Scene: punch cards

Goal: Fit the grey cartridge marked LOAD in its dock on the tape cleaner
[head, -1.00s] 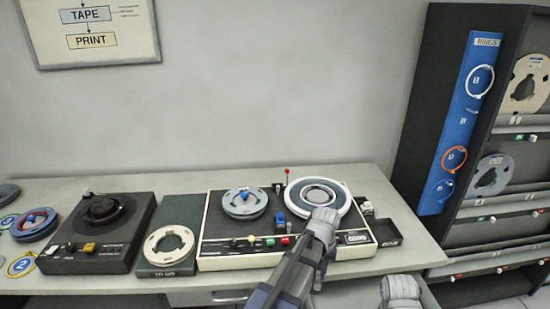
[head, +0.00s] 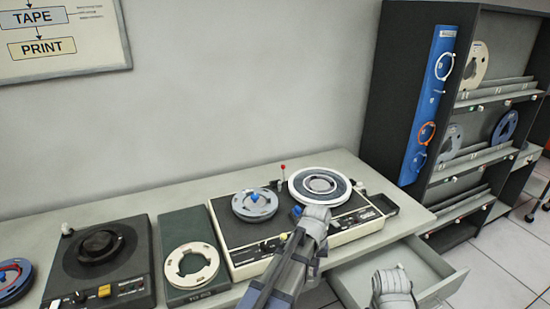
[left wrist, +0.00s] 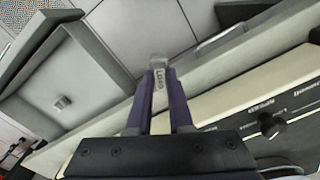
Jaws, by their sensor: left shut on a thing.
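The tape cleaner (head: 345,234) is the cream and black machine with two reels on the bench in the head view. My left gripper (head: 316,213) is over the cleaner's front, by the right reel; its fingers are hidden in this view. I cannot pick out the dock. My right gripper (head: 392,284) is low at bottom right, its jaws not discernible.
A black deck (head: 98,262) and a grey box with a cream ring stand left. A rack (head: 395,70) stands right.

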